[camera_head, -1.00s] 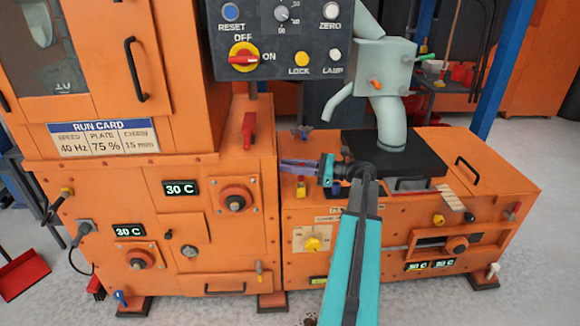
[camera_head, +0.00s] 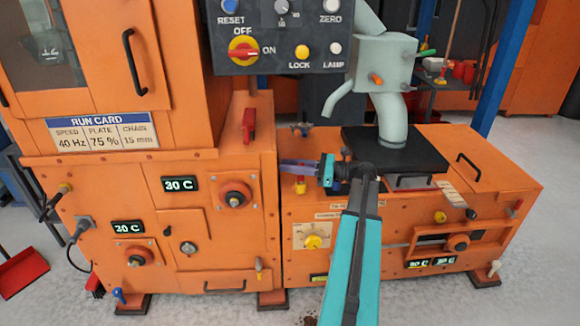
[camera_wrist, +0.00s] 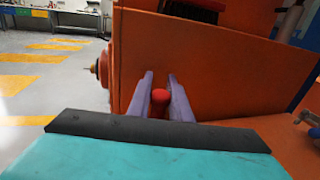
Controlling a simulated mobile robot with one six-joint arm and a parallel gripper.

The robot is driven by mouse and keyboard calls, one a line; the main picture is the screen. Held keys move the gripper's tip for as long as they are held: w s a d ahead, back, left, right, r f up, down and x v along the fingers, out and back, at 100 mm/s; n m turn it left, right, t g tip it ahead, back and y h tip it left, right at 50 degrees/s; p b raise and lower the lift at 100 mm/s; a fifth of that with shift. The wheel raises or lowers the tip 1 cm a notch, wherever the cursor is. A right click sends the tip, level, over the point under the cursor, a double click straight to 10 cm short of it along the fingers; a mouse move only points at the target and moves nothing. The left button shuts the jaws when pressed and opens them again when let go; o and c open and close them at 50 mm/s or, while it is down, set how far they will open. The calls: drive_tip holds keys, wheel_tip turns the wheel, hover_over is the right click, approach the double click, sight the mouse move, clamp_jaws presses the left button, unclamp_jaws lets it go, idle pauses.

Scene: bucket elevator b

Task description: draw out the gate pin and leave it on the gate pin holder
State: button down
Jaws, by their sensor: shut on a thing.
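A red round knob (camera_wrist: 160,97), which looks like the head of the gate pin, sits between the two purple fingers in the wrist view. My gripper (camera_wrist: 161,82) is shut on it. In the head view my gripper (camera_head: 283,167) points left, close to the side of the tall orange cabinet and above the lower orange housing. The knob is hidden there by the fingers. How much of the pin's shaft is in or out of a hole does not show. I cannot pick out the gate pin holder for certain.
A red handle (camera_head: 248,125) stands on the cabinet ledge, left of and above the gripper. A yellow-capped part (camera_head: 300,186) is just below the fingers. The control panel (camera_head: 284,36) hangs above. A black plate (camera_head: 428,157) with a grey spout (camera_head: 391,120) lies to the right.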

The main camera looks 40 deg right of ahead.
drive_tip(key=shift+f+b, duration=0.4)
drive_tip(key=shift+f, duration=0.1)
drive_tip(key=c, duration=1.5)
unclamp_jaws()
drive_tip(key=shift+c, duration=0.2)
drive_tip(key=p+v, duration=0.2)
drive_tip(key=v, duration=1.1)
drive_tip(key=shift+s+d+r, duration=0.1)
drive_tip(key=shift+s+d, duration=0.15)
drive_tip(key=shift+s, duration=0.1)
drive_tip(key=shift+s, duration=0.15)
